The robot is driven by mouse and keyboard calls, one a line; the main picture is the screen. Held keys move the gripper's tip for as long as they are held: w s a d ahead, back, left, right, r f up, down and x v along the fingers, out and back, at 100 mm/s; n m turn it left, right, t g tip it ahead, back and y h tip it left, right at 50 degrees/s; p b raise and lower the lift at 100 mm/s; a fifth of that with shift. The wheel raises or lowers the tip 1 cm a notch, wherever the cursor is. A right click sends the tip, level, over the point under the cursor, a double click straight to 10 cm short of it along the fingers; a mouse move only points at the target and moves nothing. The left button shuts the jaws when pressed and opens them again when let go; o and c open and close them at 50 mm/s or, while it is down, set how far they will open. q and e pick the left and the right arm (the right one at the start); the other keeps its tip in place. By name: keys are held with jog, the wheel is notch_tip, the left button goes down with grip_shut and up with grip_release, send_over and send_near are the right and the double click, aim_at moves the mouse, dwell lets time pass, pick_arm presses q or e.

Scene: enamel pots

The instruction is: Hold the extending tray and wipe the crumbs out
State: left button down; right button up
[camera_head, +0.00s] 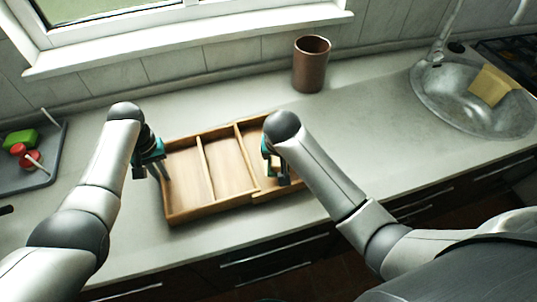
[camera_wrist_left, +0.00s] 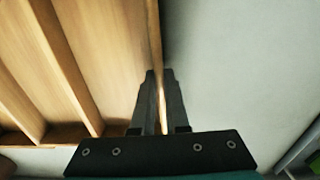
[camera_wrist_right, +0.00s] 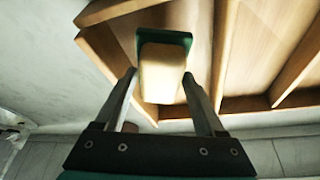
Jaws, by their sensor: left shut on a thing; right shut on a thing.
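The wooden extending tray (camera_head: 212,209) lies on the counter, with dividers making several compartments and a section at its right end set slightly forward. My left gripper (camera_head: 160,171) is shut on the tray's left side wall; the left wrist view shows its fingers (camera_wrist_left: 158,76) on either side of the thin wall (camera_wrist_left: 154,35). My right gripper (camera_head: 277,180) is over the tray's right section. It is shut on a cream block with a green edge (camera_wrist_right: 163,75), perhaps a sponge or brush. My right arm hides part of that section. I cannot make out any crumbs.
A brown cup (camera_head: 311,66) stands behind the tray near the wall. A sink (camera_head: 450,98) with a yellow cloth (camera_head: 490,86) is at the right. A grey tray (camera_head: 38,180) with green and red items is at the far left. The counter in front is narrow.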

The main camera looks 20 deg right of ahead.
jog(key=shift+f, duration=1.45)
jog(key=shift+w+r, duration=0.1)
jog(key=shift+w, duration=3)
jog(key=shift+w+a, duration=0.15)
jog(key=shift+w, duration=2.35)
jog(key=shift+s+f, duration=0.1)
jog(key=shift+f, duration=0.1)
